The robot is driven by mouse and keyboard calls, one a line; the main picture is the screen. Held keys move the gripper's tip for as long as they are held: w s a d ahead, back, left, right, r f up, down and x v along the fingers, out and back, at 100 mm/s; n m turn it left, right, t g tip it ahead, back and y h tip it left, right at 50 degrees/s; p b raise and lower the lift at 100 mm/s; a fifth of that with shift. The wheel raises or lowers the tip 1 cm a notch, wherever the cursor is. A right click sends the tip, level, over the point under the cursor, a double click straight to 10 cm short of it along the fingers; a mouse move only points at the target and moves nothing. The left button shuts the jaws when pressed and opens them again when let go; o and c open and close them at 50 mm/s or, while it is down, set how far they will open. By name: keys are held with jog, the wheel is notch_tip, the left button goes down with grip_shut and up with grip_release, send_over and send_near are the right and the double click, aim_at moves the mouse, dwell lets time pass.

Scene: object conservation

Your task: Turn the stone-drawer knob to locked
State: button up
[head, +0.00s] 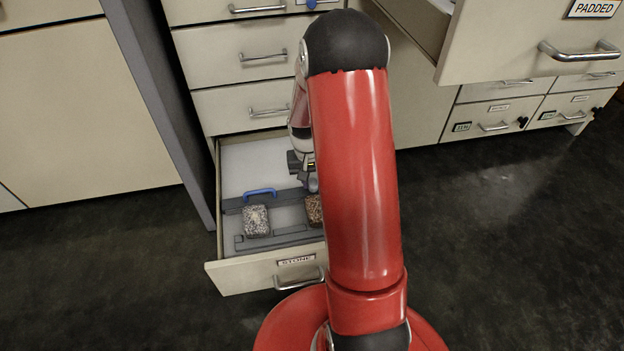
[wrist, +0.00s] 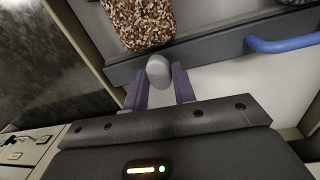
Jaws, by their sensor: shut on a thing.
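The drawer labelled STONE (head: 262,277) is pulled open low in the cabinet in the head view. A grey bar (head: 233,205) crosses its inside, and it also shows in the wrist view (wrist: 215,48). A rounded light-grey knob (wrist: 158,70) sits at the bar's edge. My gripper (wrist: 158,83) has its two purple fingers on either side of the knob and is shut on it. In the head view my gripper (head: 308,182) is down inside the drawer, partly hidden by my red arm. I cannot tell which position the knob is turned to.
A grey speckled stone (head: 256,221) and a brown speckled stone (head: 314,210) lie in the drawer's front part. A blue handle (head: 260,192) stands on the bar. A drawer labelled PADDED (head: 500,50) juts out at upper right. Dark floor (head: 90,270) is clear at left.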

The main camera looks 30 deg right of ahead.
aim_at(309, 182)
dwell(0.4)
jog(key=o, duration=0.7)
jog(key=shift+r, duration=0.15)
jog(key=r, duration=0.2)
jog(key=r+p, duration=0.1)
jog(key=r, duration=0.4)
jog(key=shift+w+a+r+p, duration=0.15)
jog(key=shift+a+r+p, duration=0.15)
jog(key=shift+p, duration=0.1)
